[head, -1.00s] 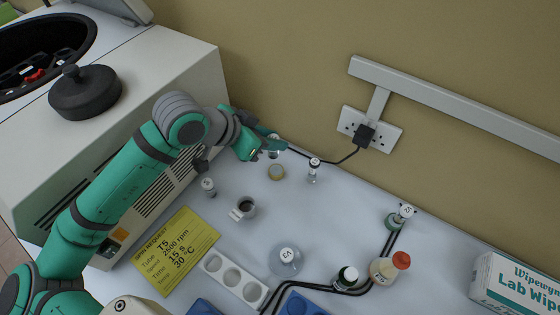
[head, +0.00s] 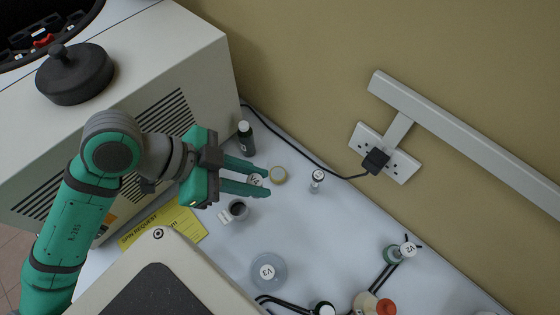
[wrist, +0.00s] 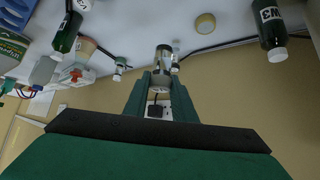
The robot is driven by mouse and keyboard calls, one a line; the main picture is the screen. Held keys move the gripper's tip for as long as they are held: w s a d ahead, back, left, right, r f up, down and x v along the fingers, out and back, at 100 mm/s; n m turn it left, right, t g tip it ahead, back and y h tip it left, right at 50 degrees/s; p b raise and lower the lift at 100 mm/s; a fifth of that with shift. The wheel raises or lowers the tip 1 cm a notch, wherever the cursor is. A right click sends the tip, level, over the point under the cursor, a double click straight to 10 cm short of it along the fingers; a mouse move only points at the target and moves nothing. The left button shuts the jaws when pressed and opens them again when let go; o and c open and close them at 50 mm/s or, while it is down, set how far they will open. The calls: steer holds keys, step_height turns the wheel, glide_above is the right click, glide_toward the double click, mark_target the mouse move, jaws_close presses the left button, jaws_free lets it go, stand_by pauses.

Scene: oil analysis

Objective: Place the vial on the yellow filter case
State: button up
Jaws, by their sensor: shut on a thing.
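In the wrist view the vial (wrist: 162,55) stands between the fingertips (wrist: 161,82). I cannot tell how high the vial is held.
A dark bottle (head: 246,138) stands behind the gripper. A black cable (head: 318,164) runs along the wall.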

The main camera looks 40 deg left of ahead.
steer(key=shift+w+a+f, duration=0.55)
steer(key=shift+w+f, duration=1.25)
steer(key=shift+f, duration=0.15)
steer(key=shift+w+a+f, duration=0.55)
steer(key=shift+w+f, duration=1.25)
steer(key=shift+f, duration=0.2)
steer(key=shift+w+a+f, duration=0.55)
steer(key=shift+w+f, duration=1.25)
steer(key=shift+f, duration=0.15)
steer(key=o, duration=1)
steer(key=shift+f, duration=0.1)
steer(key=v, duration=0.7)
steer(key=shift+s+a+r, duration=0.1)
steer(key=shift+r, duration=0.25)
